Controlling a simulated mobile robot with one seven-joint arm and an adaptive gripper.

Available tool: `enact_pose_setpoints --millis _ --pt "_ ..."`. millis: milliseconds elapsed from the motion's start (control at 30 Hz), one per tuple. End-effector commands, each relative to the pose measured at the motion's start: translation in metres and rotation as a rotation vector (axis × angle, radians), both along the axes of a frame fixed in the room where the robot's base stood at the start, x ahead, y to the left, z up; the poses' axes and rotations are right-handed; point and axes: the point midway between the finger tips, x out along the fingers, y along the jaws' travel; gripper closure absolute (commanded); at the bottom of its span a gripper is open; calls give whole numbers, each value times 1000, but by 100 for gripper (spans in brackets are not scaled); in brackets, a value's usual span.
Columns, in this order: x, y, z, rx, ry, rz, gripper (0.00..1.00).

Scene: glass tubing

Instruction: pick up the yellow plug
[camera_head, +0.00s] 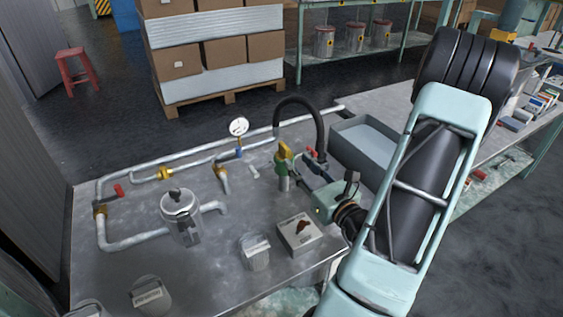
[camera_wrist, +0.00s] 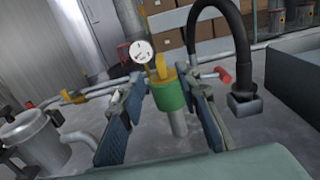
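The yellow plug (camera_head: 284,150) stands upright on top of a green collar (camera_head: 281,168) on a short grey pipe stub near the middle of the bench. In the wrist view, the yellow plug (camera_wrist: 160,69) and green collar (camera_wrist: 170,97) appear between my fingers, toward their tips. My gripper (camera_wrist: 162,88) is open, one blue-padded finger on each side. The right finger overlaps the collar's edge in the picture; I cannot tell whether it touches. In the head view, my gripper comes from the right, close to the stub.
A black hose (camera_head: 302,104) arches behind the plug. A pressure gauge (camera_head: 238,127) and pipework with red-handled valves stand to the left. A grey tray (camera_head: 345,150) lies to the right. A metal canister (camera_head: 180,215) and a box (camera_head: 299,235) stand nearer the front.

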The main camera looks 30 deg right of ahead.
Motion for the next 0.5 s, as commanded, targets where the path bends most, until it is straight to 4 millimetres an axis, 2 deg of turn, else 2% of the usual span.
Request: enact_pose_setpoints --millis 33,200,367,500 --pt "6 0 -4 -4 -2 2 70" --pt "30 -1 -1 -1 0 3 70" --pt "40 -2 0 -2 0 2 70" --pt "58 -3 1 -3 -2 4 70"
